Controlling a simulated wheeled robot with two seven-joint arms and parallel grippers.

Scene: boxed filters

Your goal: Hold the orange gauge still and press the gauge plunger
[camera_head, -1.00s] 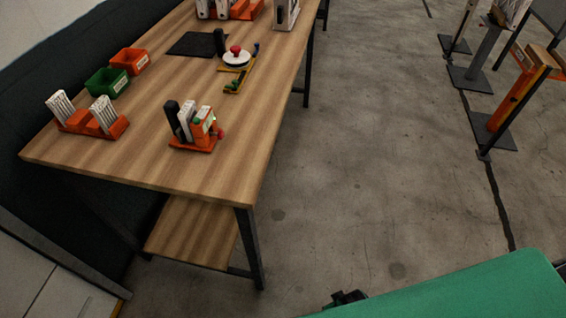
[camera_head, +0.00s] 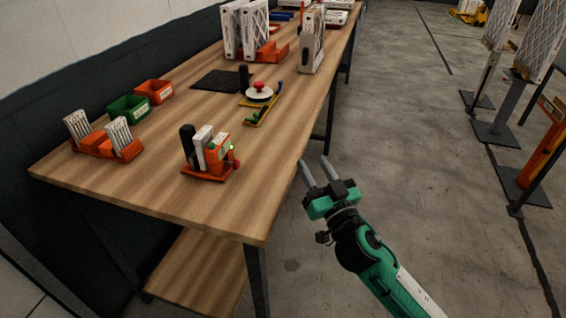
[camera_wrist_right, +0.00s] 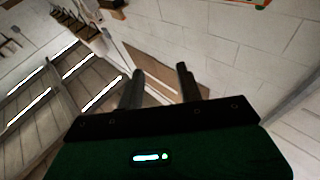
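The orange gauge (camera_head: 219,152) stands on the wooden table near its front edge, in the head view. It has an orange base, white upright pieces in it, a black upright cylinder at its left, and a small green light. A small red knob, which looks like the plunger (camera_head: 237,163), sticks out on its right side. My right gripper (camera_head: 314,163) is off the table's right edge, to the right of the gauge and apart from it. Its two fingers are spread and empty, as the right wrist view also shows (camera_wrist_right: 160,72). My left gripper is not in view.
The wooden table (camera_head: 130,190) also holds an orange rack (camera_head: 95,143) with white filters at left, green (camera_head: 128,108) and orange (camera_head: 154,91) bins, a dark mat (camera_head: 220,80), and a red-button device (camera_head: 259,91). Filter racks stand farther back. Bare tabletop surrounds the gauge.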

